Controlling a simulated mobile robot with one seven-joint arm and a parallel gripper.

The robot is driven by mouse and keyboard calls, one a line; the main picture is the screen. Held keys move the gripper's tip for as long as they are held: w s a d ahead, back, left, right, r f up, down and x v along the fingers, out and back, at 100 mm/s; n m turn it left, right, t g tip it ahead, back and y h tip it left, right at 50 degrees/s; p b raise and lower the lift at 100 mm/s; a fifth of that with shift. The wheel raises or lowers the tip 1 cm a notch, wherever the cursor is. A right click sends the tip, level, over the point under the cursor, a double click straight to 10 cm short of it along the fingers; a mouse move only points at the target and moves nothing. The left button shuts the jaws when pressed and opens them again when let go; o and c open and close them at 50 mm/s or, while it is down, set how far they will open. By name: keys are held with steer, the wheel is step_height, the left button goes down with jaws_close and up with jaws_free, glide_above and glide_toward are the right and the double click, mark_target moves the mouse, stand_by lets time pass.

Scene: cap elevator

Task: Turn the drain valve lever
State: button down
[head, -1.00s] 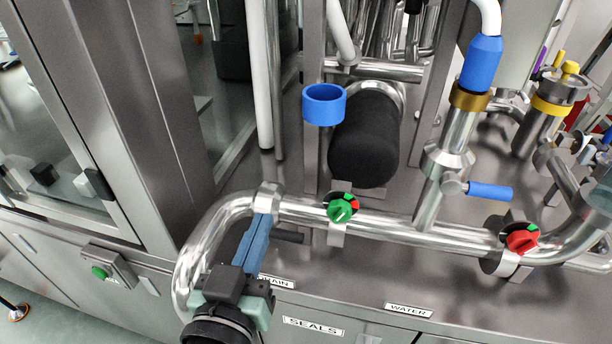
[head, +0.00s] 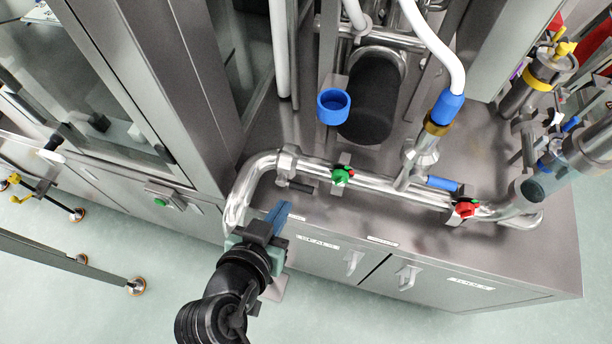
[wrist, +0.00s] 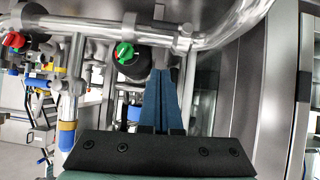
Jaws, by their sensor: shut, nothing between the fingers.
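The drain valve (head: 287,161) is a metal fitting on the left part of the shiny pipe. Its short black lever (head: 301,187) points right, roughly along the pipe. My gripper (head: 285,205) has its blue fingers together and empty, just in front of and below the lever in the head view, with a small gap visible. In the wrist view my closed fingers (wrist: 163,72) point toward the pipe, just below the valve fitting (wrist: 182,40). I cannot make out the lever there; the fingers may hide it.
A green knob (head: 340,176) and a red knob (head: 466,208) sit on the same pipe. A blue-handled lever (head: 442,183) is between them. A black cylinder (head: 372,98) and a blue ring (head: 333,106) stand behind. The cabinet (head: 420,265) front is below; open floor lies before it.

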glide_above(305, 188)
steer(key=s+a, duration=0.2)
steer(key=s, duration=0.1)
step_height(305, 188, down, 5)
steer(key=f, duration=0.3)
steer(key=w+d+f+p, duration=0.1)
steer(key=shift+f, duration=0.2)
steer(key=shift+d+f+b, duration=0.1)
steer(key=shift+f+b, duration=0.6)
steer(key=shift+b, duration=0.2)
steer(key=shift+s, duration=0.15)
